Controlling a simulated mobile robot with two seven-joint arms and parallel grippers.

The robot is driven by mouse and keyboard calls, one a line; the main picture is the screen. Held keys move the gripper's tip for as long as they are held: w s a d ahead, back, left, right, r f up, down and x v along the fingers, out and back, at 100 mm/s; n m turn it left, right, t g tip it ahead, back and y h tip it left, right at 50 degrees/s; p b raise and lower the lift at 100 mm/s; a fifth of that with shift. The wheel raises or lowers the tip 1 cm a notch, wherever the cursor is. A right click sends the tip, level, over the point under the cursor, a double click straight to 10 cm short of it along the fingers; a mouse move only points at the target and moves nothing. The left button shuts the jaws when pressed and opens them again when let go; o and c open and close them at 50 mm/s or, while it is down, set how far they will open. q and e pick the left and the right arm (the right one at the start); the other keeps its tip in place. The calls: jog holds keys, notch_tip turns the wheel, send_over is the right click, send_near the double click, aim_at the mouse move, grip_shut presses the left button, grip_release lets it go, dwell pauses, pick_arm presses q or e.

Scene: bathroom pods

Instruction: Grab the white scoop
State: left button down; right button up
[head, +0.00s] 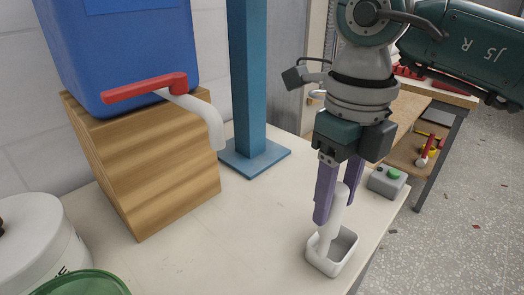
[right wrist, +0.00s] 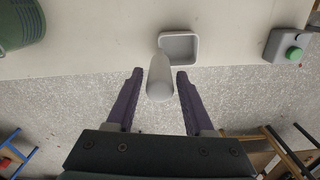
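The white scoop (head: 334,230) stands near the right front edge of the pale table, its square bowl resting on the top and its handle rising up. It also shows in the right wrist view (right wrist: 160,78), with the handle pointing toward the camera. My right gripper (head: 337,208) points down over the scoop with its purple fingers apart. In the right wrist view the fingers (right wrist: 160,73) stand on either side of the handle, with a gap on both sides. My left gripper is not in view.
A blue container (head: 130,45) with a red-handled tap sits on a wooden block (head: 165,165). A blue post (head: 248,80) stands behind. A grey box with a green button (head: 387,182) is right of the scoop. A white tub (head: 38,240) and green rim (head: 85,284) are at left.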

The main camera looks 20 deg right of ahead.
grip_shut()
dwell(1.0)
